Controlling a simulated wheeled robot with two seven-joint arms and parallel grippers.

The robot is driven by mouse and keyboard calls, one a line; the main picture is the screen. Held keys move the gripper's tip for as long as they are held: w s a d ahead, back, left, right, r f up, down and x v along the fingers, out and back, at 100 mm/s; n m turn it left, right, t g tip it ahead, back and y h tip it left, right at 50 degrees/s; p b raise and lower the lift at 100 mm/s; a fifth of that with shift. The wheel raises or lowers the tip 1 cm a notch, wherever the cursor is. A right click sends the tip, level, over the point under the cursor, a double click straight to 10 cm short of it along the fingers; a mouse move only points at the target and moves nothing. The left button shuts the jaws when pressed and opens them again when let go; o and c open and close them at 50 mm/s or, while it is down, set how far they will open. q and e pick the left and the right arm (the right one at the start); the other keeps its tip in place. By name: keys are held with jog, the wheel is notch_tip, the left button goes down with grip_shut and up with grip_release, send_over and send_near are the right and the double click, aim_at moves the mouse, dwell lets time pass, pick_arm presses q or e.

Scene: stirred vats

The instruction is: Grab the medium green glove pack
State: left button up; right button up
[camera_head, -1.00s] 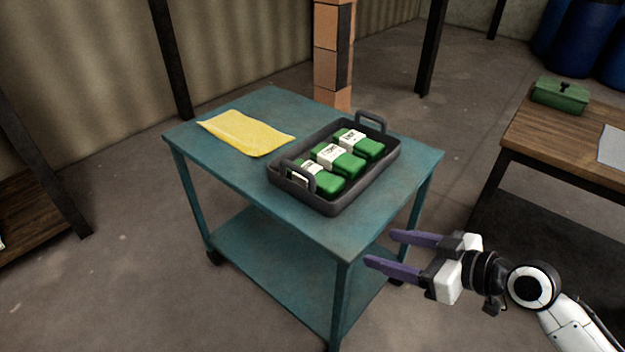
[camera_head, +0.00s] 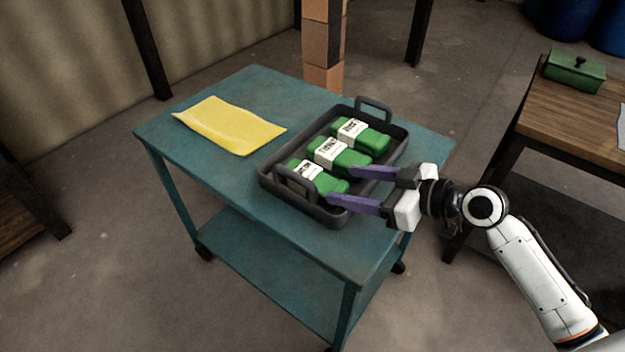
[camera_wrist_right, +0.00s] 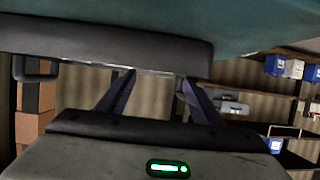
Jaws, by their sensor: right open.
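Several green glove packs with white printed labels lie in a row in a dark grey tray (camera_head: 384,160) on a teal cart. The near pack (camera_head: 328,184), the middle pack (camera_head: 350,160) and the far pack (camera_head: 374,142) all show in the head view. The label sizes are too small to read surely. My right gripper (camera_head: 340,184) is open and empty, with its purple fingers in front of the tray's right side, near the near and middle packs. In the right wrist view its fingers (camera_wrist_right: 155,90) show against the tray's dark wall (camera_wrist_right: 120,48); no pack shows there. My left gripper is not in view.
A yellow cloth (camera_head: 230,126) lies on the left of the teal cart (camera_head: 262,88). The tray has raised handles at both ends. A wooden table (camera_head: 545,110) with a green box (camera_head: 574,74) stands at the right.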

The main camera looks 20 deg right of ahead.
aim_at(328, 183)
jog(key=x, duration=0.4)
jog(key=shift+w+a+f, duration=0.1)
jog(key=shift+a+f, duration=0.1)
jog(key=shift+f, duration=0.25)
jog(key=c, duration=0.8)
jog(key=shift+r, duration=0.1)
jog(key=shift+c, duration=0.2)
